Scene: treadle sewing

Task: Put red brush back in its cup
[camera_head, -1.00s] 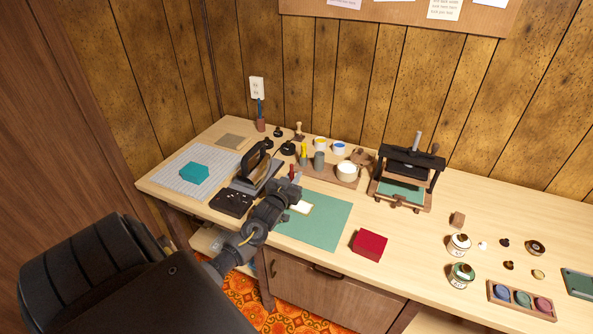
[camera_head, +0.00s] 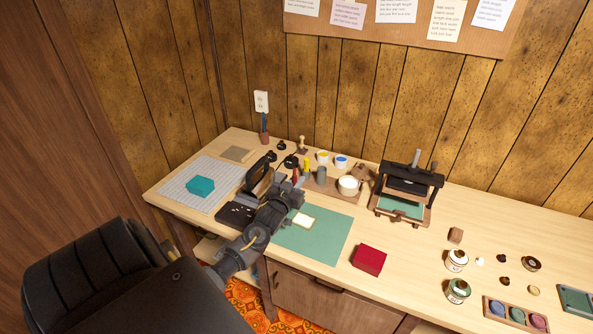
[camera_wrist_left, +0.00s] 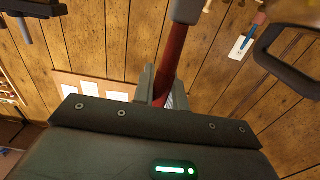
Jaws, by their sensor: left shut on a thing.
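My left gripper (camera_head: 297,183) is over the workbench, shut on the red brush (camera_head: 295,174). In the left wrist view the brush's dark red handle (camera_wrist_left: 172,62) rises from between the fingers (camera_wrist_left: 160,88), slightly tilted, with a grey part at its upper end. A grey cup (camera_head: 320,173) stands just right of the gripper; I cannot tell whether anything is in it. A yellow brush (camera_head: 307,164) stands beside that cup. A terracotta cup (camera_head: 264,138) with a blue brush stands at the back left. My right gripper is out of view.
A black iron-like tool (camera_head: 256,178) stands just left of the gripper. A white pot (camera_head: 349,186) and a black press (camera_head: 408,190) are to the right. A green mat (camera_head: 320,240) and red block (camera_head: 369,260) lie in front. Bench space right of the press is partly clear.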

